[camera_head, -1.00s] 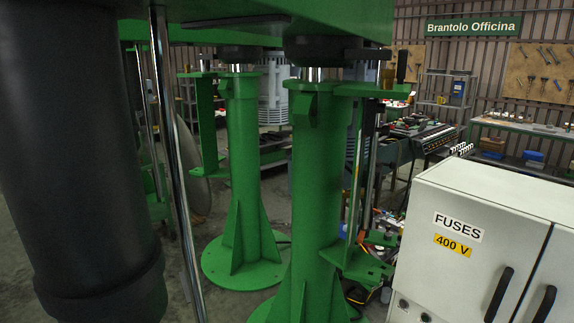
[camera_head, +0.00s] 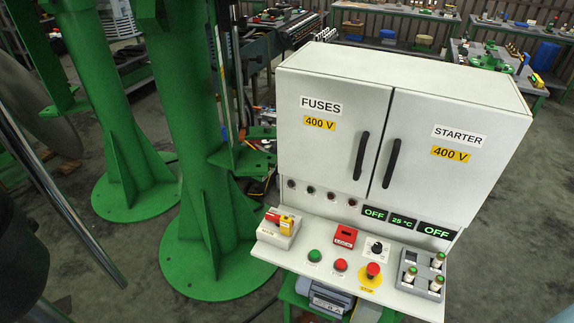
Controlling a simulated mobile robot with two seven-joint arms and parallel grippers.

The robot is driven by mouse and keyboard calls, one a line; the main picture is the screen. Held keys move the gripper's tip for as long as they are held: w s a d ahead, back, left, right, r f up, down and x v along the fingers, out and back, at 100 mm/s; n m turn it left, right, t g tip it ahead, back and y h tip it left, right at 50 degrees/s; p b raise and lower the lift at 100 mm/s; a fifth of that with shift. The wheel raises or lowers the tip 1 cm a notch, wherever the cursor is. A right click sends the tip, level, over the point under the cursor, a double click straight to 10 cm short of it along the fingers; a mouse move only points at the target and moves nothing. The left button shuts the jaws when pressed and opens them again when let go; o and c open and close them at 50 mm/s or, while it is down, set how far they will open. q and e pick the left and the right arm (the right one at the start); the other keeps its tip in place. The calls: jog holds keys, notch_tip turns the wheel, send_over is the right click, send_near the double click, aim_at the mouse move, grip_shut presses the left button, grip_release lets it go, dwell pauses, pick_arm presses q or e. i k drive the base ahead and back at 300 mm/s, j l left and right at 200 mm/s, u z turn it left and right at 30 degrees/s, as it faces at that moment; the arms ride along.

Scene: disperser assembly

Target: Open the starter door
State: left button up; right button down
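The starter door (camera_head: 450,160) is the right-hand door of the white electrical cabinet in the head view. It carries a STARTER label and a yellow 400 V label, and it is closed. Its black vertical handle (camera_head: 391,163) is on its left edge. The fuses door (camera_head: 325,125) beside it is also closed, with its own black handle (camera_head: 361,156). Neither of my grippers shows in the head view.
Below the doors a control shelf holds buttons, a red emergency stop (camera_head: 373,270), a red LOCAL block (camera_head: 345,237) and a grey holder (camera_head: 421,275). Green columns (camera_head: 187,130) stand left of the cabinet. Workbenches (camera_head: 495,70) stand behind; open floor lies to the right.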

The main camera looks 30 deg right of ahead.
aim_at(440, 159)
jog(key=z, duration=1.65)
